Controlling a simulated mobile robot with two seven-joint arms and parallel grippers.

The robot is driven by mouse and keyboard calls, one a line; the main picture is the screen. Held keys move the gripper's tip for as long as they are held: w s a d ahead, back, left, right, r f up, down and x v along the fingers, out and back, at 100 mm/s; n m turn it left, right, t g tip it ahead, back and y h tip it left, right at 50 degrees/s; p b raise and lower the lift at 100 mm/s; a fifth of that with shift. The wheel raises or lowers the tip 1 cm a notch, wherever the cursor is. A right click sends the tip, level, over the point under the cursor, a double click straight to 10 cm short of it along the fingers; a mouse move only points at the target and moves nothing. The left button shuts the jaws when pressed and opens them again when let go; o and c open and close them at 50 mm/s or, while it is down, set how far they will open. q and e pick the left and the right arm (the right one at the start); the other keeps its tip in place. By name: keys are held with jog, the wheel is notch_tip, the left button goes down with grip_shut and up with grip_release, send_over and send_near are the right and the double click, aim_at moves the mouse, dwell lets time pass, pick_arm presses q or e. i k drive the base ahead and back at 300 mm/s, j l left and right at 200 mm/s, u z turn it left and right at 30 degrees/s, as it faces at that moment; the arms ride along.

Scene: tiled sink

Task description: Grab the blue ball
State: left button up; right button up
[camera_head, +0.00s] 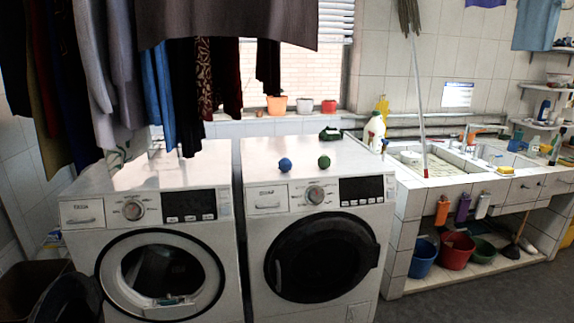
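The blue ball (285,164) rests on top of the right washing machine (255,153), near its front edge. A green ball (324,161) sits a short way to its right on the same top, apart from it. Neither of my grippers shows in the head view, so I cannot see whether they are open or shut.
A dark green object (330,134) lies at the back of the same machine top. A white jug (374,132) stands to its right by the tiled sink (440,180). Another washing machine (130,177) is on the left. Clothes (225,28) hang above.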

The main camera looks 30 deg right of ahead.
aim_at(285, 164)
jog(key=i+l, duration=0.15)
jog(key=l, duration=0.3)
jog(key=i+l+z, duration=0.1)
jog(key=l, duration=0.35)
jog(key=i+l, duration=0.2)
jog(key=l, duration=0.25)
jog(key=i+l, duration=0.15)
jog(key=l, duration=0.3)
jog(key=i+l+z, duration=0.1)
jog(key=l, duration=0.35)
jog(key=i+l, duration=0.2)
jog(key=l, duration=0.2)
jog(key=i+l, duration=0.2)
jog(key=l, duration=0.25)
jog(key=i+l+z, duration=0.1)
jog(key=l, duration=0.35)
